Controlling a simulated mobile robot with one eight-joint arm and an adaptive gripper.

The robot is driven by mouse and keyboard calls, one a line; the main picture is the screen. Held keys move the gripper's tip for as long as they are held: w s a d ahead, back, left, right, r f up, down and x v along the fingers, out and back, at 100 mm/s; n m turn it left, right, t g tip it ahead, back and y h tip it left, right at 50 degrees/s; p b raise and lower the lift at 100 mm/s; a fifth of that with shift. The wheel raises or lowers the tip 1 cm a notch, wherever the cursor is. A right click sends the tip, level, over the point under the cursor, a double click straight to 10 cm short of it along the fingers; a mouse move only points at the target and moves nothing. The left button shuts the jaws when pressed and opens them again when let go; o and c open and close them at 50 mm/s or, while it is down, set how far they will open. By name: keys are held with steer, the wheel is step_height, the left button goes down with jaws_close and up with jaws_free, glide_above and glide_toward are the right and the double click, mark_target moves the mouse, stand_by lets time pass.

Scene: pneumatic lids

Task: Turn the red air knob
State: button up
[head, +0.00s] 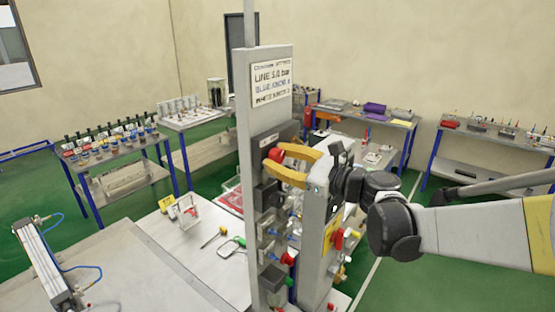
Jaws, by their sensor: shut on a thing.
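The red air knob (275,154) sits on a dark unit high on the grey upright panel, below the white sign. My gripper (273,160) reaches in from the right, and its yellow fingers are closed around the red knob. The fingers cover part of the knob, so its turned angle cannot be read. The white sign (272,82) on the panel carries printed lines about line pressure and knobs, mostly too small to read.
Below the knob, the grey panel (246,120) carries several valve units and a lower red knob (287,259). A second post with a yellow label (330,234) stands close at right. A pneumatic cylinder (45,262) lies at front left. Workbenches line the back.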

steer(key=n+b, duration=0.2)
steer(key=n, duration=0.1)
steer(key=shift+n, duration=0.4)
steer(key=n+b, duration=0.2)
steer(key=n, duration=0.2)
steer(key=shift+w+r+n, duration=0.1)
steer(key=shift+n, duration=0.2)
steer(key=n+b, duration=0.1)
steer(key=n, duration=0.3)
steer(key=shift+r+n, duration=0.1)
steer(key=shift+n, duration=0.2)
steer(key=shift+r+n+b, duration=0.2)
steer(key=shift+n+b, duration=0.55)
steer(key=shift+n, duration=1.35)
steer(key=o, duration=1.2)
